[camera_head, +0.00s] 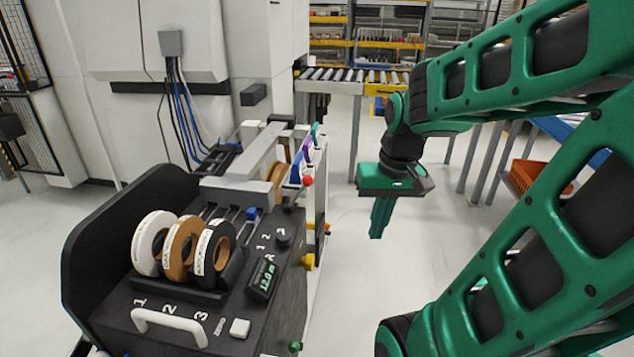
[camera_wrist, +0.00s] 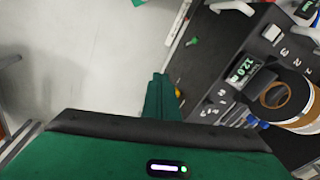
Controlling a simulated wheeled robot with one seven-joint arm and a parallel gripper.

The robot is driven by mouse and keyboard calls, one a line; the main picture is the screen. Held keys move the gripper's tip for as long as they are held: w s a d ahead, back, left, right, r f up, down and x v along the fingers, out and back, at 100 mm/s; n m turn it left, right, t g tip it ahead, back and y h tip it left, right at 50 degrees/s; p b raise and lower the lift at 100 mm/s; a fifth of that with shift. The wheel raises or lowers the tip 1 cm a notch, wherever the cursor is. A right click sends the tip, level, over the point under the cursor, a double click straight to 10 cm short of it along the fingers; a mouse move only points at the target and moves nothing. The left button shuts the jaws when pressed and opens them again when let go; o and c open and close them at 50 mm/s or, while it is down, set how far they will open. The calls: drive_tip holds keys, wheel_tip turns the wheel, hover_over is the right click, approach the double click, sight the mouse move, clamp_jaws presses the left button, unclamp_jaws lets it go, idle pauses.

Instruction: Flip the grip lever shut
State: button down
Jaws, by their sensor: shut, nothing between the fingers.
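My gripper (camera_head: 380,222) hangs pointing down over open floor, to the right of the edge banding machine (camera_head: 225,325) and apart from it. Its green fingers are shut and empty; they also show in the wrist view (camera_wrist: 162,95). Several coloured parts stand along the machine's right side: a red ball knob (camera_head: 307,181), a blue piece (camera_head: 296,170), a purple one (camera_head: 307,150) and a teal one (camera_head: 315,132). A yellow knob (camera_head: 308,261) sits lower on that side. I cannot tell which of these is the grip lever or how it is set.
White, brown and black tape rolls (camera_head: 181,248) stand on the machine top behind a white handle (camera_head: 170,326). A display (camera_head: 264,278) reads 12.0. A roller conveyor (camera_head: 360,80) and an orange crate (camera_head: 540,177) lie farther back. The floor right of the machine is clear.

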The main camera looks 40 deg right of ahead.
drive_tip(key=w+d+r+t+y, duration=0.1)
drive_tip(key=w+d+t, duration=0.2)
drive_tip(key=w, duration=0.6)
drive_tip(key=w+d+r+t+y, duration=0.1)
drive_tip(key=w+d+t, duration=0.2)
drive_tip(key=w+d, duration=0.5)
drive_tip(key=w, duration=0.2)
drive_tip(key=shift+w+d+r+n, duration=0.15)
drive_tip(key=shift+w+r+n, duration=0.15)
drive_tip(key=shift+r, duration=0.1)
drive_tip(key=shift+f, duration=0.1)
drive_tip(key=w+a+f, duration=0.5)
drive_tip(key=w+f, duration=0.1)
drive_tip(key=w, duration=0.2)
drive_tip(key=shift+w+f, duration=0.2)
drive_tip(key=shift+f, duration=0.15)
